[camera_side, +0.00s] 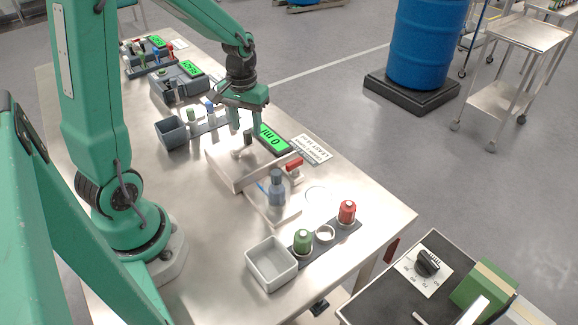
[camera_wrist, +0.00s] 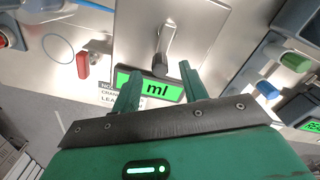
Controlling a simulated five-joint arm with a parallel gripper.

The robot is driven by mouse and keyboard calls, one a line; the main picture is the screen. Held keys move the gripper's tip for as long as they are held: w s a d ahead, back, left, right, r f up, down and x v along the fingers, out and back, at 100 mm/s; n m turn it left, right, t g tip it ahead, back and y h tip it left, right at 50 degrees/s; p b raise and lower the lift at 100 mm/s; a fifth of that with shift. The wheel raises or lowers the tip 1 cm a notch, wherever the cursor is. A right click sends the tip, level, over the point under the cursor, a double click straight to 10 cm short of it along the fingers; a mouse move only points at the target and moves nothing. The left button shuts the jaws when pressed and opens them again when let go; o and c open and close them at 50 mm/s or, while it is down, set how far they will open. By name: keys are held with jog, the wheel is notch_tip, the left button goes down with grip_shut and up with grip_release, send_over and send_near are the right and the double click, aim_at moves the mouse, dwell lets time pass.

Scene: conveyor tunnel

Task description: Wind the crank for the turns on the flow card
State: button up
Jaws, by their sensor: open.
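The crank, a metal arm with a dark upright knob (camera_wrist: 160,67), sits on a pale metal housing (camera_wrist: 200,20) in the wrist view. The knob also shows in the side view (camera_side: 248,137). My gripper (camera_side: 244,124) is open above the housing, its fingers pointing down close to the knob. In the wrist view my fingertips (camera_wrist: 160,74) lie to either side of the knob, apart from it. The green display (camera_wrist: 162,88) beside the housing reads "0 ml" in the side view. A white printed card (camera_side: 310,150) lies by the display; its text is too small or partly hidden.
A red lever (camera_side: 293,164) and a blue-grey bottle (camera_side: 277,188) stand at the housing's near end. A grey bin (camera_side: 171,132) stands to the left.

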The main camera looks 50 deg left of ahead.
aim_at(247, 131)
jog(key=shift+f, duration=2.15)
jog(key=c, duration=0.9)
